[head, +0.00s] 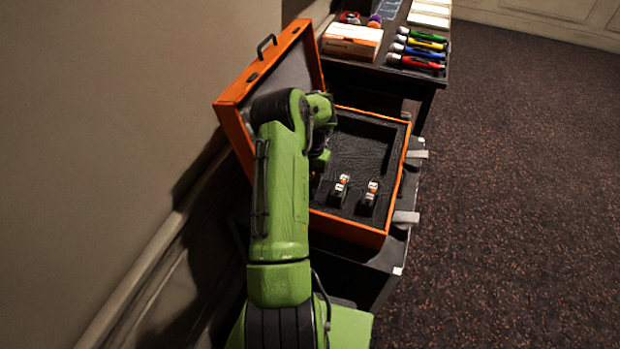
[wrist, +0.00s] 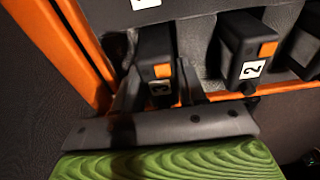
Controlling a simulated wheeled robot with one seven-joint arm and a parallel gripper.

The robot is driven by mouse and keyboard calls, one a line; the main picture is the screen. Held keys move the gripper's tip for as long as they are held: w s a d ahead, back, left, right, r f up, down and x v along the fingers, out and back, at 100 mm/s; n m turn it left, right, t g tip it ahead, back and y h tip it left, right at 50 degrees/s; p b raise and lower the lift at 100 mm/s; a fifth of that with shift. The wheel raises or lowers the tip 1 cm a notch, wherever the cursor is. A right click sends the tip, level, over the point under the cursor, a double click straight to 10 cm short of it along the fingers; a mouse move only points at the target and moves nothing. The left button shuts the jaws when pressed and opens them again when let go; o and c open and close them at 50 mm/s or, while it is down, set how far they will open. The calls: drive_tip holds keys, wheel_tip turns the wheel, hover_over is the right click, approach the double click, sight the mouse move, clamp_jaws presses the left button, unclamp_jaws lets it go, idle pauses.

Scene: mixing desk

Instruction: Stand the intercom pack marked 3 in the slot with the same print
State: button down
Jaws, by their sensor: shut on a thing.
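The orange case (head: 385,228) stands open with a dark foam lining. In the wrist view, my gripper (wrist: 157,97) is shut on a black intercom pack (wrist: 154,45) with an orange patch and a white label that seems to read 3. The fingers lie on either side of the pack, and its lower part is hidden. I cannot tell whether it touches the foam. A second pack marked 2 (wrist: 246,48) stands to its right. In the head view my arm hides the gripper and the held pack; two packs (head: 341,190) (head: 371,196) show in the case.
The raised lid (head: 236,112) leans at the left by the wall. Another dark pack (wrist: 306,48) shows at the right edge of the wrist view. A white label (wrist: 145,3) shows at its top edge. Behind, a table holds a box (head: 352,41) and coloured handheld items (head: 420,50).

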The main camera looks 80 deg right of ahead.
drive_tip(key=shift+f+b, duration=0.25)
drive_tip(key=shift+b, duration=0.1)
idle(0.6)
drive_tip(key=c, duration=0.6)
unclamp_jaws()
drive_tip(key=shift+o, duration=0.2)
wheel_tip(320, 180, up, 16)
drive_tip(key=d+p, duration=0.2)
drive_tip(key=p, duration=0.2)
drive_tip(key=shift+f, duration=0.2)
drive_tip(key=shift+a, duration=0.1)
